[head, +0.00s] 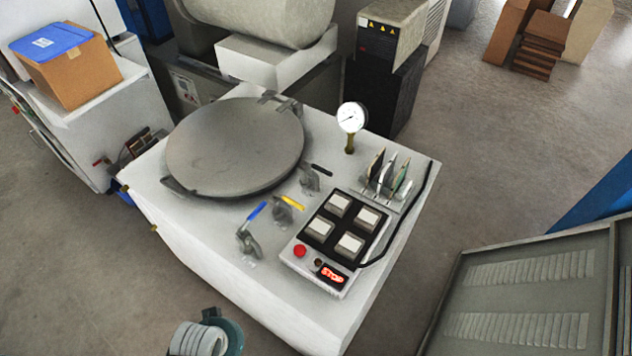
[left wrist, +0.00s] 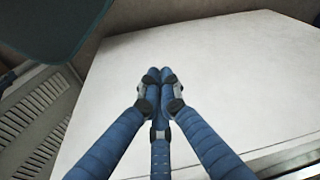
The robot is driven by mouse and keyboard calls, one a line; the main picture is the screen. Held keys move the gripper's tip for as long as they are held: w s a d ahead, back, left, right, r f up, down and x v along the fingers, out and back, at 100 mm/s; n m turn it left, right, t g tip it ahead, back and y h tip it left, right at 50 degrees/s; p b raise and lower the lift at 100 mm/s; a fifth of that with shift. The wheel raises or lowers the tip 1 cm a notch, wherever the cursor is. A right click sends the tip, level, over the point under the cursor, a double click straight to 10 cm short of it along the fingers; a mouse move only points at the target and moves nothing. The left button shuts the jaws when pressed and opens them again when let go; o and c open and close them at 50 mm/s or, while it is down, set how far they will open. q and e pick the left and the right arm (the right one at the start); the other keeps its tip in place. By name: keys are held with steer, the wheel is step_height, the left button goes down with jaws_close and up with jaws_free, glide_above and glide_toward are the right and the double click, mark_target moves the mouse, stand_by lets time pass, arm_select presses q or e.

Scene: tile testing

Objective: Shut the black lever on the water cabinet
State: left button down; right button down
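The water cabinet (head: 190,235) is a white box with a large round grey lid (head: 235,147), seen from above in the head view. The black lever (head: 321,171) sits on its grey valve right of the lid and points to the upper right end of the valve. A yellow lever (head: 291,203) and a blue lever (head: 256,212) stand nearer the front on similar valves. In the left wrist view, my left gripper (left wrist: 160,76) has its blue fingers together at the tips with nothing visible between them, over a pale surface. My right gripper is in neither view.
A button panel (head: 300,266) with a red STOP display, a pressure gauge (head: 351,118) and a small rack (head: 384,192) with upright plates stand right of the levers. A grey louvred panel (head: 530,285) is at lower right. Floor shows between it and the cabinet.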

arm_select(q)
steer(key=w+d+r+m+t+h, duration=0.1)
steer(key=w+d+r+m, duration=0.1)
steer(key=w+r+m, duration=0.2)
steer(key=w+d+r+m+t+h+b, duration=0.1)
steer(key=w+d+r+m+t, duration=0.1)
steer(key=w+r, duration=0.4)
steer(key=w+d+r+m+t+h, duration=0.1)
steer(key=w+d+r+m+t, duration=0.1)
steer(key=w+d+r+m, duration=0.2)
steer(key=shift+w+d+r+m, duration=0.1)
steer(key=shift+w+r+m, duration=0.25)
steer(key=shift+w, duration=0.25)
steer(key=shift+w+d+r+m, duration=0.1)
steer(key=shift+w+r+m, duration=0.15)
steer(key=shift+w, duration=0.4)
steer(key=shift+w+r+m, duration=0.25)
steer(key=shift+w+m, duration=0.15)
steer(key=shift+w, duration=0.2)
steer(key=w+d+r+m+t+h, duration=0.2)
steer(key=w+d+r+m+h, duration=0.1)
steer(key=w+r+m, duration=0.4)
steer(key=w+d+m, duration=0.1)
steer(key=m, duration=0.2)
steer(key=shift+w+d+r+m+t+h+b, duration=0.2)
steer(key=shift+w+r+m+t+h+b, duration=0.1)
steer(key=shift+w+r+h, duration=0.1)
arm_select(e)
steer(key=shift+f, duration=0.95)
